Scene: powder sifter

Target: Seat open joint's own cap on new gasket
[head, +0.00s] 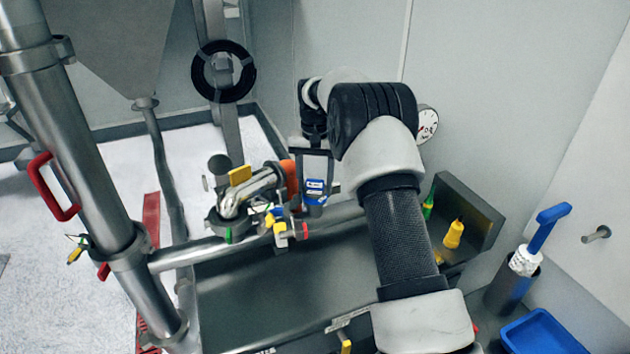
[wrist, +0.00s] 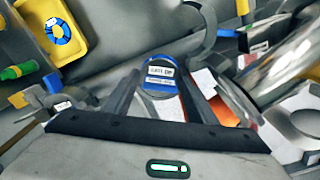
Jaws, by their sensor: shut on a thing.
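My gripper (head: 314,178) hangs just right of the steel pipe fittings in the head view. In the wrist view my gripper (wrist: 160,84) is shut on a small round cap (wrist: 161,73), dark with a blue edge and a white label. The held cap's blue and white labels (head: 315,189) show between the fingers in the head view. A polished steel elbow pipe (head: 252,190) with an orange part (head: 290,178) stands close left of my gripper; a steel pipe (wrist: 284,62) shows right in the wrist view. I cannot make out the open joint's mouth or its gasket.
A yellow tray (wrist: 91,31) holding a blue ring (wrist: 58,31) shows upper left in the wrist view. Coloured tags (head: 277,222) crowd the fittings.

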